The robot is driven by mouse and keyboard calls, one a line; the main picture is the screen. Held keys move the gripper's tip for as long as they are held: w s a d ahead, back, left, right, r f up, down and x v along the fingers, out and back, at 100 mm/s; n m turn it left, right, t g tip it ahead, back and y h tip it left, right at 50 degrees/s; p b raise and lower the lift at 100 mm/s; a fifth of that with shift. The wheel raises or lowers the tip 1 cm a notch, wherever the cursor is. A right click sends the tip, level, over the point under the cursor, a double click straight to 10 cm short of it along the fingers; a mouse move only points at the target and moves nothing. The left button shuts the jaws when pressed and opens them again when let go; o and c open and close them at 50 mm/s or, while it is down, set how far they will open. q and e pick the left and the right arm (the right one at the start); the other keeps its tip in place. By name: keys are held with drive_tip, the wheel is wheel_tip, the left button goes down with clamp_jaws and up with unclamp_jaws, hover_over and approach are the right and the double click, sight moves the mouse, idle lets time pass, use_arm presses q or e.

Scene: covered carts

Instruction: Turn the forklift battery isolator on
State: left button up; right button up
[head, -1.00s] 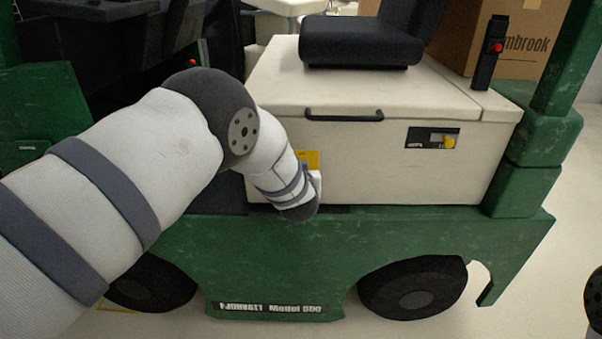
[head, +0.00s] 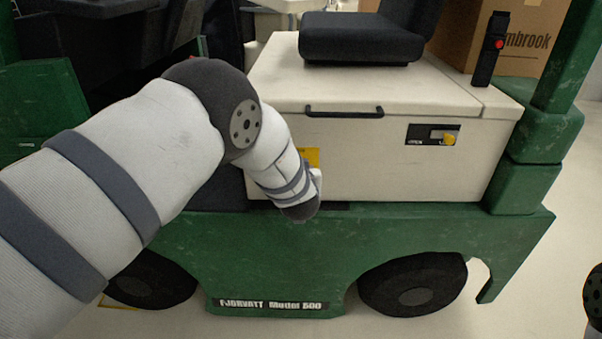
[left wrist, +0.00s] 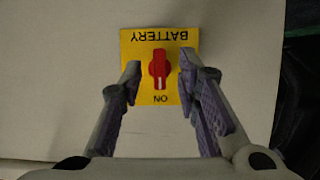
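The battery isolator is a red knob (left wrist: 158,66) on a yellow plate (left wrist: 130,45) lettered BATTERY and ON, upside down in the left wrist view. The knob stands lengthwise in that picture, with a pale mark at its ON end. My left gripper (left wrist: 160,70) is open, one finger on each side of the knob; I cannot tell whether either touches it. In the head view a corner of the yellow plate (head: 313,154) shows behind my left wrist, which hides the knob and the fingers. My right gripper is not in view.
The plate is on the cream seat box (head: 380,170) of the green forklift (head: 290,255). A black handle (head: 345,113), a panel with a yellow latch (head: 449,139) and the black seat (head: 360,40) are nearby. A cardboard box (head: 530,55) stands behind.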

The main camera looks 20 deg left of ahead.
use_arm(q)
drive_tip(key=v, duration=1.1)
drive_tip(key=shift+s, duration=0.2)
drive_tip(key=shift+d, duration=0.15)
